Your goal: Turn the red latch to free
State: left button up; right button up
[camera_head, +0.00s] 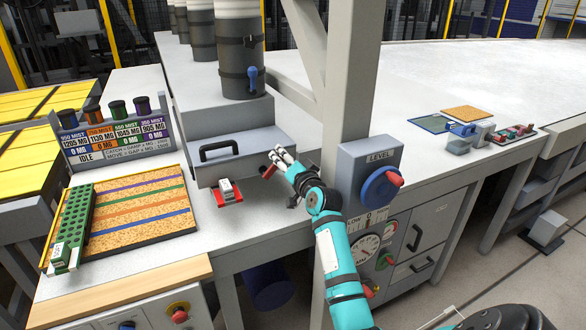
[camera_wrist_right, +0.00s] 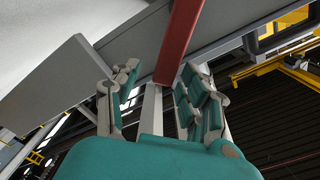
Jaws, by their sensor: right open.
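The red latch (camera_head: 267,172) is a short red bar at the right end of the grey lifter base, beside my right gripper's fingers. In the right wrist view the red latch (camera_wrist_right: 181,40) shows as a long red bar running down between the two fingers. My right gripper (camera_head: 279,158) reaches in from the lower right. In the wrist view the right gripper (camera_wrist_right: 158,82) is open, with a finger on either side of the bar. I cannot tell whether either finger touches it. My left gripper is not in view.
The grey base has a black handle (camera_head: 219,150). A small red-and-white block (camera_head: 227,192) lies before it. A grey post (camera_head: 350,80) and a LEVEL box with a blue dial (camera_head: 380,187) stand right of the gripper. A striped board (camera_head: 140,215) lies at left.

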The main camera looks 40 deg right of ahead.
jog(key=v, duration=1.1)
jog(key=shift+a, duration=0.1)
